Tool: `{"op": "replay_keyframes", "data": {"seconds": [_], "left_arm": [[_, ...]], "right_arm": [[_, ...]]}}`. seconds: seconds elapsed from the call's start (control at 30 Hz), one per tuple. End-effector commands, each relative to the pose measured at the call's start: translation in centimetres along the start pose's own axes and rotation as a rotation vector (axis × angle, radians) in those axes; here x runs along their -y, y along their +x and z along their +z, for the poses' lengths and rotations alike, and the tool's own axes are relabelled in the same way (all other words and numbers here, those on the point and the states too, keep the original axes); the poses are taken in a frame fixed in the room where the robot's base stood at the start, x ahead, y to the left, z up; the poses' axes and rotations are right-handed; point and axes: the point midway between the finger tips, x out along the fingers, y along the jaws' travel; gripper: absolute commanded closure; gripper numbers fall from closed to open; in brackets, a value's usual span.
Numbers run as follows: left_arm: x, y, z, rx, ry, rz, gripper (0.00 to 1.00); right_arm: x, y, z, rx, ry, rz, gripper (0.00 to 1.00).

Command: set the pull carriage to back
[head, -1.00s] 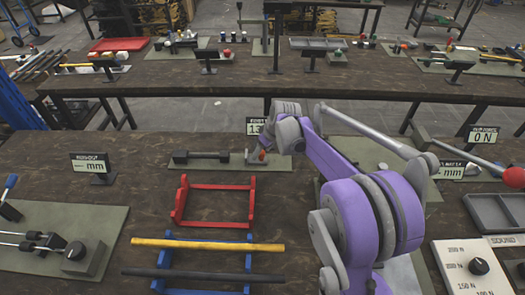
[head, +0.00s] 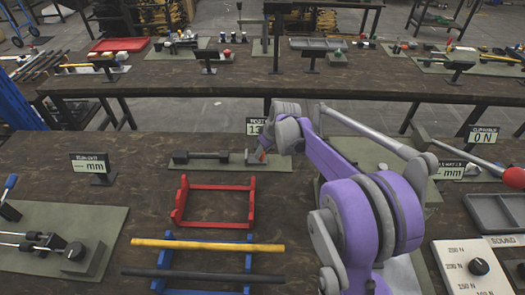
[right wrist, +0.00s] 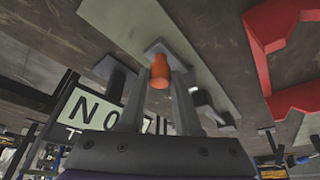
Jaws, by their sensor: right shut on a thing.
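A green plate (head: 185,166) on the near bench carries a dark bar-like fixture (head: 205,157) and a grey block (head: 253,158) at its right end. An orange-red knob (right wrist: 160,72) sits between the two fingers of my right gripper (right wrist: 160,88) in the right wrist view. My right gripper (head: 270,152) is shut on this knob, at the plate's right end in the head view, where my wrist hides most of it. Whether the knob belongs to the pull carriage is not clear. My left gripper is not in view.
A display sign (head: 255,126) stands just behind, partly hidden by my wrist. A red frame (head: 215,204) and a blue frame (head: 205,264) lie in front, with a yellow rod (head: 207,245) and a black rod (head: 203,275). Bare bench lies left of the red frame.

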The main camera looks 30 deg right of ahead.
Motion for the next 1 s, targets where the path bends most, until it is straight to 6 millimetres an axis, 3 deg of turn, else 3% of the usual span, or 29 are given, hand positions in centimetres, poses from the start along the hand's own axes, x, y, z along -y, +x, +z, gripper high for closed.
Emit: {"op": "replay_keyframes", "data": {"seconds": [0.87, 1.0], "left_arm": [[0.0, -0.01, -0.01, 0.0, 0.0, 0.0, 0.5], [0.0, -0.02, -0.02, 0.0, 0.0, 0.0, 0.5]], "right_arm": [[-0.02, -0.03, -0.01, 0.0, 0.0, 0.0, 1.0], [0.84, 0.3, -0.79, 0.0, -0.004, -0.001, 1.0]]}}
